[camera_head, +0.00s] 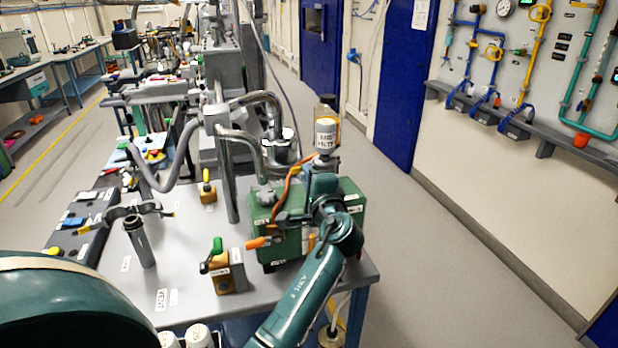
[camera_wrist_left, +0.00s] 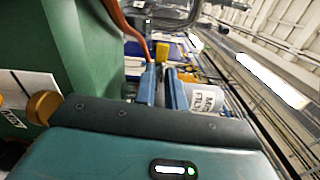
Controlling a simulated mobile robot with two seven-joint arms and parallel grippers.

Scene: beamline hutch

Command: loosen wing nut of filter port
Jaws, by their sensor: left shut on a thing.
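The green pump box (camera_head: 344,200) stands at the near right corner of the bench, and its wall shows large at left in the left wrist view (camera_wrist_left: 45,40). The mist filter (camera_head: 326,135), a labelled grey-white bottle with a dark top, stands upright above it. It lies on its side in the left wrist view (camera_wrist_left: 208,98). My left gripper (camera_head: 322,168) is just below the filter; its blue fingers (camera_wrist_left: 164,85) are close together beside the bottle. They are shut on a small part at the filter port, apparently the wing nut, mostly hidden between them. My right gripper is not in view.
An orange hose (camera_head: 287,187) runs close beside the gripper. A brown block with a green-topped valve (camera_head: 221,278) and an open grey pipe stub (camera_head: 142,245) stand on the bench (camera_head: 195,297). Bent metal pipes rise behind the pump. The floor at right is clear.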

